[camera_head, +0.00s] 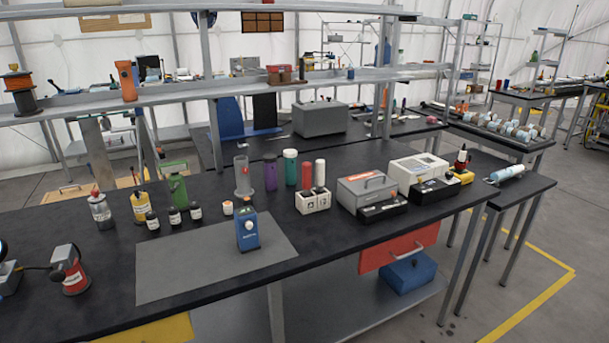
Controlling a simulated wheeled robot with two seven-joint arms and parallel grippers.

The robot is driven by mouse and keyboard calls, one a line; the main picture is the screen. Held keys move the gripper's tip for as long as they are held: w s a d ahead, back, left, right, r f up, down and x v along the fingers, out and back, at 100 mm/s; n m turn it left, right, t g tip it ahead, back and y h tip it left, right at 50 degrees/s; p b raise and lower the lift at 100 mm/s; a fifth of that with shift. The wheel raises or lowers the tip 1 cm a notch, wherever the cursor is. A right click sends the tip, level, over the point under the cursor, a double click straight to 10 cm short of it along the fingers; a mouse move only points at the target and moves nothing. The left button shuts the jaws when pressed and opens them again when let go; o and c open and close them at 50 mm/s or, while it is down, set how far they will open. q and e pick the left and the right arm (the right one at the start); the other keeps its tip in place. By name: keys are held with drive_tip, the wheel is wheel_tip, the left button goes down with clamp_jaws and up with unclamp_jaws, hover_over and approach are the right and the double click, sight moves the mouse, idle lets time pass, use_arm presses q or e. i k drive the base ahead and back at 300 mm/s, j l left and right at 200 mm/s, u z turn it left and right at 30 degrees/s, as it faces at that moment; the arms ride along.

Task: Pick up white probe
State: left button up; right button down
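A white, rod-like piece that looks like the white probe (320,174) stands upright in a white block holder (313,203) near the middle of the black bench. A red rod (306,177) stands beside it in the same holder, on its left. The lower ends of both rods are hidden in the holder. Neither of my grippers is in view.
A blue device (247,232) stands on a grey mat (185,262). The bench in front of the holder is clear.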

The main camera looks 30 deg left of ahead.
sight(320, 166)
drive_tip(key=u, duration=1)
